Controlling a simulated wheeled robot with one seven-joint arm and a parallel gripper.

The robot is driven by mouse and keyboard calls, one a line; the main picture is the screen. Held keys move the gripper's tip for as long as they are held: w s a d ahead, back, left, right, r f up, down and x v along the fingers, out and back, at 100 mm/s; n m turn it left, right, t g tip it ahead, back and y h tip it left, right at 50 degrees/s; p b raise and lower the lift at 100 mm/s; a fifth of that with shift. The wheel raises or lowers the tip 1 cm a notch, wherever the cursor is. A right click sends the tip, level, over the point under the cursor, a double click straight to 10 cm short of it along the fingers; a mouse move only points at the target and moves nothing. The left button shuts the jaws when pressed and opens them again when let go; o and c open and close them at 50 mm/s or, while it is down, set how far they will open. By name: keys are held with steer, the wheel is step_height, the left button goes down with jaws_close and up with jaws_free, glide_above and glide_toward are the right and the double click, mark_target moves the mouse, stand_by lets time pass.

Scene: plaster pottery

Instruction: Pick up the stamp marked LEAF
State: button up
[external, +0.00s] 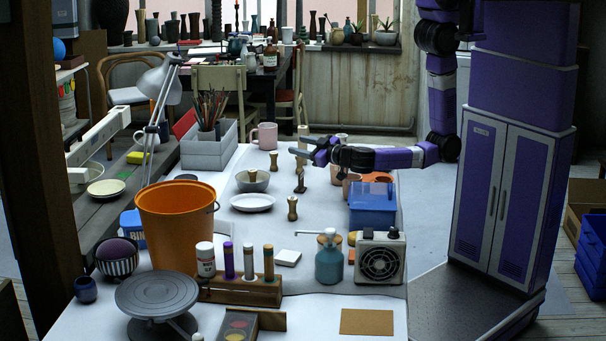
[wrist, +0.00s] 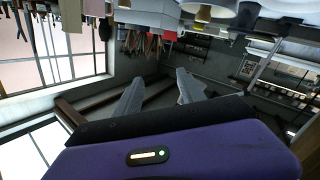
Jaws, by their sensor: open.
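Several small wooden stamps stand on the white table in the external view. One wooden stamp (external: 274,161) is left of my gripper, a darker one (external: 300,182) is below it in the picture, and another (external: 292,208) is nearer the camera. A further wooden piece (external: 252,175) shows in a grey bowl (external: 252,184). No marking is legible, so I cannot tell which stamp says LEAF. My gripper (external: 297,146) is open and empty, reaching left over the table. In the wrist view, its two grey fingers (wrist: 159,84) are apart with nothing between them.
A white plate (external: 253,202), pink mug (external: 265,136), blue bin (external: 373,210), teal pump bottle (external: 329,262) and small fan heater (external: 379,260) stand around the stamps. A tall orange bucket (external: 178,226) is at the left.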

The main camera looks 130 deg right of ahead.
steer(key=d+f+m+g+y+b, duration=0.1)
steer(key=d+f+m+g, duration=0.4)
steer(key=d, duration=0.4)
steer(key=m+g+y+b, duration=0.1)
steer(key=m+g+y, duration=0.2)
steer(key=m, duration=0.3)
glide_toward(275, 160)
steer(key=x, duration=0.3)
steer(key=shift+w+d, duration=0.2)
steer(key=shift+s+d+f+y+b, duration=0.15)
steer(key=shift+s+d+f, duration=0.1)
steer(key=shift+d, duration=0.3)
steer(key=shift+s+d+f+y+b, duration=0.15)
steer(key=shift+s+d+f, duration=0.1)
steer(key=shift+d, duration=0.25)
steer(key=shift+x, duration=2.75)
steer(key=shift+d+r, duration=0.1)
steer(key=shift+r, duration=0.05)
steer(key=shift+c, duration=0.2)
jaws_close()
